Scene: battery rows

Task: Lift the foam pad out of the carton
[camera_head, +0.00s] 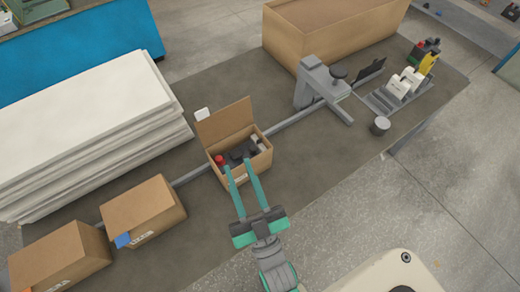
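An open brown carton (238,182) stands on the dark table with its flap (225,120) raised at the back. Inside it I see dark grey and black shapes (237,154), a red-topped item (219,160) and a pale item at the right. I cannot tell which of these, if any, is the foam pad. My gripper (238,164) reaches over the carton's front wall from below. Its two long teal fingers are apart, with their tips at the carton's opening. I see nothing clearly held between them, though the tips overlap the dark contents.
Two closed cartons (143,214) (62,257) stand at the left front. A stack of white sheets (85,125) fills the left. A grey stand (318,82), a large brown box (335,30), a small grey cylinder (380,126) and a rack (396,95) stand right. A grey rail crosses the table.

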